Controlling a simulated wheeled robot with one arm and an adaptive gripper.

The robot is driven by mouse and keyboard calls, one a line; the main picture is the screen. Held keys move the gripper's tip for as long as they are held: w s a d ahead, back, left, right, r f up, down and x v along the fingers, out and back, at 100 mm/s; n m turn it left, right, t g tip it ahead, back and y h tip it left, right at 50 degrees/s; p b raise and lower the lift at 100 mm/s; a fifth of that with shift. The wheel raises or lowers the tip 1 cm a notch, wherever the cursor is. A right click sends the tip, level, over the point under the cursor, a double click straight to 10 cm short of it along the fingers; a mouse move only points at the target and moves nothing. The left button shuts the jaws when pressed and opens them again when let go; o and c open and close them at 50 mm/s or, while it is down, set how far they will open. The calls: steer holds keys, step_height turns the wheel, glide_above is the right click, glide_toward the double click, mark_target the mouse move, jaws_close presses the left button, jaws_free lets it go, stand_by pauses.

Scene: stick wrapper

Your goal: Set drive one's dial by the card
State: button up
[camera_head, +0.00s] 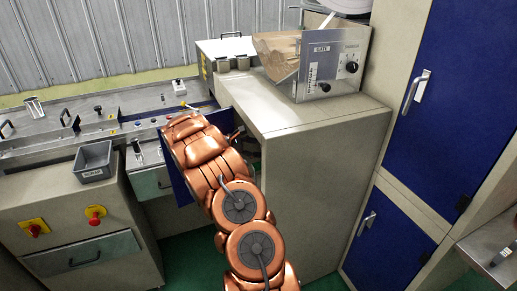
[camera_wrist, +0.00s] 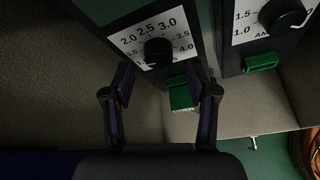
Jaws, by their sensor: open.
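In the wrist view, a dark drive unit carries a white dial face (camera_wrist: 128,40) with numbers including 2.0, 2.5, 3.0, 3.5 and 4.0. Its black knob (camera_wrist: 158,52) sits at the middle of the scale; its pointer is too dark to read. My gripper (camera_wrist: 162,76) is open, its two fingers either side of and just below the knob, apparently not gripping it. A second drive's knob (camera_wrist: 283,14) is at the upper right, cut by the frame. I cannot tell which drive is number one. No card is readable. In the head view my arm hides the gripper.
Green connectors (camera_wrist: 181,97) hang under the drives. In the head view my arm reaches into an open cabinet (camera_head: 322,150) beside its blue door (camera_head: 176,172). A panel with knobs (camera_head: 333,72) stands on top. A grey bin (camera_head: 95,162) sits at left.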

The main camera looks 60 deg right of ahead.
steer(key=v, duration=1)
steer(key=shift+r, duration=0.1)
steer(key=s+a+r+m+y, duration=0.2)
steer(key=s+a+r, duration=0.15)
steer(key=a, duration=0.25)
steer(key=s+a+r+m+t+y, duration=0.1)
steer(key=s+a+r, duration=0.1)
steer(key=s+a, duration=0.4)
steer(key=s+a+r+m+y, duration=0.2)
steer(key=s+a+r, duration=0.1)
steer(key=a, duration=0.4)
steer(key=s+a+m+t+y, duration=0.1)
steer(key=s+a+y, duration=0.1)
steer(key=s+a, duration=0.4)
steer(key=s+a+f+m+t+y, duration=0.1)
steer(key=s+a, duration=0.5)
steer(key=a, duration=0.6)
steer(key=s+a+f+m+t+y, duration=0.1)
steer(key=s+a+y, duration=0.2)
steer(key=s+a, duration=0.4)
steer(key=a, duration=0.3)
steer(key=shift+y, duration=0.4)
steer(key=shift+s+f, duration=0.1)
steer(key=shift+f, duration=0.05)
steer(key=shift+c, duration=0.2)
